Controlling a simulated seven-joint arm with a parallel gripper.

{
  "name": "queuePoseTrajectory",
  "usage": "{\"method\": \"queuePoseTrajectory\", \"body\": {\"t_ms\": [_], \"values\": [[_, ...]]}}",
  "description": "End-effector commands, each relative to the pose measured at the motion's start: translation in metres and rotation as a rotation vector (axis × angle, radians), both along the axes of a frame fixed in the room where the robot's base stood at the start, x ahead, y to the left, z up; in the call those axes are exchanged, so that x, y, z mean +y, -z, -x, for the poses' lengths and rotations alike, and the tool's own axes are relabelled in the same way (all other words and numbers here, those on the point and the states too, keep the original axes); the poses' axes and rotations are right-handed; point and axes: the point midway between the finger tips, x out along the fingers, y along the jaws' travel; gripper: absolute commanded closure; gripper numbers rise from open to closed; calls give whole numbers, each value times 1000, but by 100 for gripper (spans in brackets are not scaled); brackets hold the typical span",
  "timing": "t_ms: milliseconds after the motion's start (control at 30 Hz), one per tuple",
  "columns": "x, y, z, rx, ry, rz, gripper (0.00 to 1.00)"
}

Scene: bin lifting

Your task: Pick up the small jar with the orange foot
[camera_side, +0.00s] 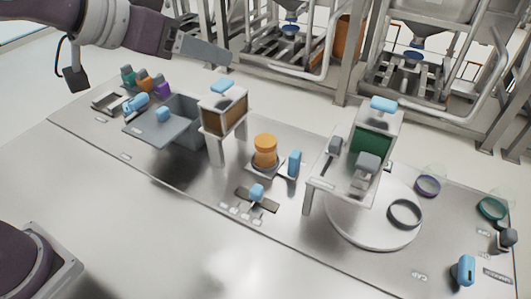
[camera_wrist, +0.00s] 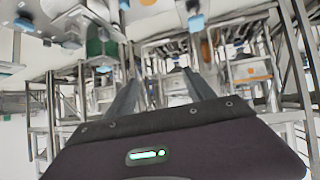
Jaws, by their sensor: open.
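In the side view an orange, jar-shaped piece (camera_side: 265,150) stands upright on a small platform mid-bench; I cannot tell whether it is a jar with an orange foot. My gripper (camera_side: 228,60) is above the bench's far left part, apart from everything. In the wrist view its fingers (camera_wrist: 162,90) are spread and empty.
The grey bench (camera_side: 180,185) carries an open grey bin (camera_side: 185,120), a brown-windowed hopper (camera_side: 223,112), a green-windowed hopper (camera_side: 372,142) and a round white turntable (camera_side: 365,235) with a dark ring (camera_side: 406,213). Metal frames stand behind. The bench's front left is clear.

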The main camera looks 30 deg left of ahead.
Motion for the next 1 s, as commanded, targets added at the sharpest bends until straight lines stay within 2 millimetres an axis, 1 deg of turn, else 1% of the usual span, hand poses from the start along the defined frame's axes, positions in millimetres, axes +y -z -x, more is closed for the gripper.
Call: {"method": "queuePoseTrajectory", "body": {"t_ms": [33,100,133,167,200,300,400,500,600,667,733,867,1000], "values": [[-12,9,-19,-40,3,-5,38],[-25,17,-46,-133,-11,-18,38],[-31,20,-57,-174,-19,-28,38],[-30,41,-60,-185,-26,-40,38],[-27,77,-57,-174,-27,-40,38],[-27,141,-56,-176,-26,-35,38],[-27,191,-57,-182,-27,-33,38],[-27,224,-57,-189,-27,-28,38],[-28,242,-58,-195,-28,-26,38],[-28,247,-60,-198,-29,-25,38],[-29,250,-66,-201,-30,-23,38],[-33,255,-84,-202,-31,-24,38],[-41,261,-110,-203,-31,-23,38]]}}
